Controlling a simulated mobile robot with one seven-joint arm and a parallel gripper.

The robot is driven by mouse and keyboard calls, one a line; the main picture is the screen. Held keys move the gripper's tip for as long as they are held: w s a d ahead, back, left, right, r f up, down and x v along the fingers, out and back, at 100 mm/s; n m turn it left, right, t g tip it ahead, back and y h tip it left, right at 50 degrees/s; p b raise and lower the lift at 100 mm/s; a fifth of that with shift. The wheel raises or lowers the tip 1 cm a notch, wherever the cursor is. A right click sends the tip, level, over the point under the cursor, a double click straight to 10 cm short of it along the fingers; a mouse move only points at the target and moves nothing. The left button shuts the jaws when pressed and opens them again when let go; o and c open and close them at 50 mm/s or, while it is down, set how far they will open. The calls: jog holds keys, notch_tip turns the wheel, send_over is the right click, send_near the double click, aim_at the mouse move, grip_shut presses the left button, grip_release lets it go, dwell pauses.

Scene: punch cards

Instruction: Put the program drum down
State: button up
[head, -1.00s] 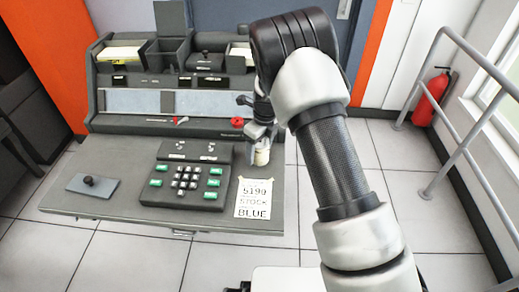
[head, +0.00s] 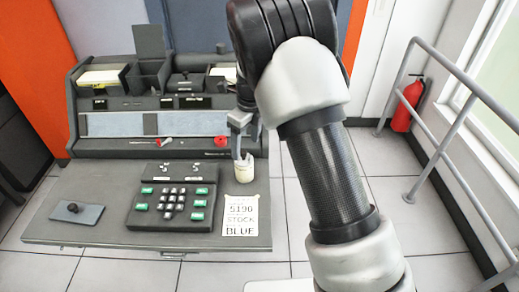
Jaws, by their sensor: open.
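The program drum (head: 244,171), a small cream cylinder, stands upright on the right part of the grey desk top (head: 110,232), just behind the printed paper note. My gripper (head: 243,150) is directly above the drum, pointing down, with its jaws open. The fingertips are at the drum's top; I cannot tell whether they touch it. My arm comes in from the right and covers the area behind the gripper.
A keypad unit (head: 172,197) with green keys sits left of the drum. The note (head: 240,215) lies in front of it. A red knob (head: 221,141) and a red-handled lever (head: 163,142) are behind. A flat plate with a dark knob (head: 75,210) lies at left.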

jog(key=s+d+r+n+t, duration=0.1)
jog(key=s+d+r+n, duration=0.4)
jog(key=r, duration=0.4)
jog(key=s+d+r+n+t, duration=0.1)
jog(key=s+d+r+n, duration=0.2)
jog(key=s+r+n, duration=0.5)
jog(key=s+d+r+n+t, duration=0.1)
jog(key=s+d+r+n, duration=0.1)
jog(key=s+n, duration=0.4)
jog(key=s+d+r+n+t+h, duration=0.1)
jog(key=s+d+r+n, duration=0.2)
jog(key=s, duration=0.8)
jog(key=d+n, duration=0.2)
jog(key=n, duration=0.1)
jog(key=shift+s+d+r+n+t, duration=0.2)
jog(key=shift+s+d+n+t, duration=0.1)
jog(key=shift+t, duration=0.1)
